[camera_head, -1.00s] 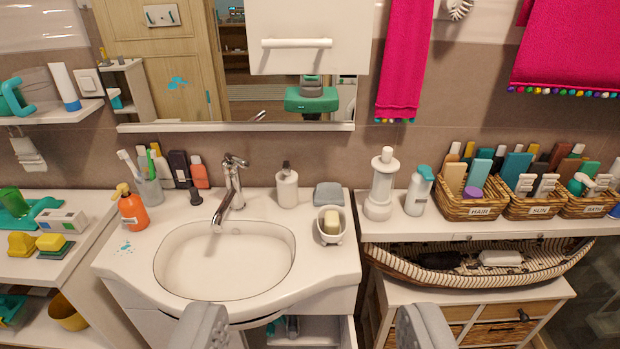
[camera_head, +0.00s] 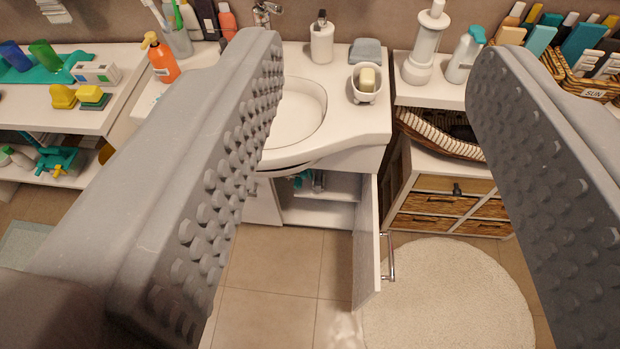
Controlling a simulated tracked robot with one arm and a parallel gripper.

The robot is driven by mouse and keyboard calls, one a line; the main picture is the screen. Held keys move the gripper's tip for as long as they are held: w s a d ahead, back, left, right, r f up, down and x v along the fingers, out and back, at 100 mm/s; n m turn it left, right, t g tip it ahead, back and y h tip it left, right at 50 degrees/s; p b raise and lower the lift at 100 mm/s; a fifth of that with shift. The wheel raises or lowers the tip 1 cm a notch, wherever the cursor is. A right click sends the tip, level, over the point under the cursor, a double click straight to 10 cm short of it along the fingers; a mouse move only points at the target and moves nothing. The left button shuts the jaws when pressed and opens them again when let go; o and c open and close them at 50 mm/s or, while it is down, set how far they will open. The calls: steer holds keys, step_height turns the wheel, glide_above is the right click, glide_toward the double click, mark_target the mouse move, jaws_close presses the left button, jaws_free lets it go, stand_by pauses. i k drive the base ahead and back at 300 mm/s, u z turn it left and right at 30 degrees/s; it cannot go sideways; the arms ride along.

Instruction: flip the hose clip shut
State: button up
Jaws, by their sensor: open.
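No hose clip can be made out in this view. My gripper (camera_head: 375,65) is open and empty, its two grey studded fingers wide apart in the foreground. Between the fingers I see the washbasin (camera_head: 300,115) and, below it, an open sink cabinet (camera_head: 318,211). Small grey and teal items (camera_head: 312,180) stand inside on the upper shelf; they are too small to identify. The cabinet door (camera_head: 365,245) hangs open towards me, with a metal bar handle. The left finger hides the left part of the basin and cabinet.
Wicker drawers (camera_head: 430,203) are on the right, with a round rug (camera_head: 450,290) on the floor. Shelves with coloured items stand at the left. The open door edge juts into the free floor.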

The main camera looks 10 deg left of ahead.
mark_target(304, 174)
steer(key=z, duration=1.95)
steer(key=i, duration=0.7)
steer(key=u, duration=2.35)
steer(key=i, duration=0.5)
